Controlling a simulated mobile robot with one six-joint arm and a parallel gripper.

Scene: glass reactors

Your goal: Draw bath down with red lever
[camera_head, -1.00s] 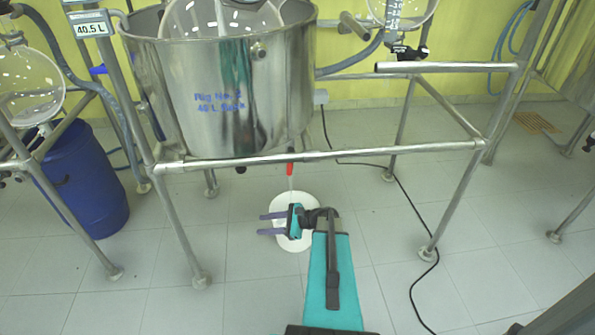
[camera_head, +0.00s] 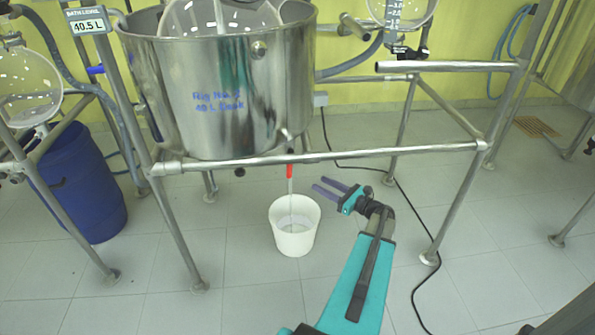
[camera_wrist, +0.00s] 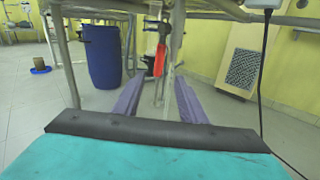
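The steel bath (camera_head: 215,90), marked "Rig No. 2", hangs in the metal frame. Its digital display (camera_head: 88,26) reads 40.5 L. The red lever (camera_head: 290,171) points down below the bath's outlet, and a thin pale stream runs from there into the white bucket (camera_head: 294,243) on the floor. Some liquid shows in the bucket. My gripper (camera_head: 319,185) is open and empty, right of the lever and apart from it. In the wrist view the red lever (camera_wrist: 160,60) appears beyond and between my parted purple fingers (camera_wrist: 156,88).
A frame rail (camera_head: 330,155) crosses above my gripper, with frame legs on both sides. A blue drum (camera_head: 85,180) stands at the left. A black cable (camera_head: 412,205) runs over the floor at the right. The floor near the bucket is clear.

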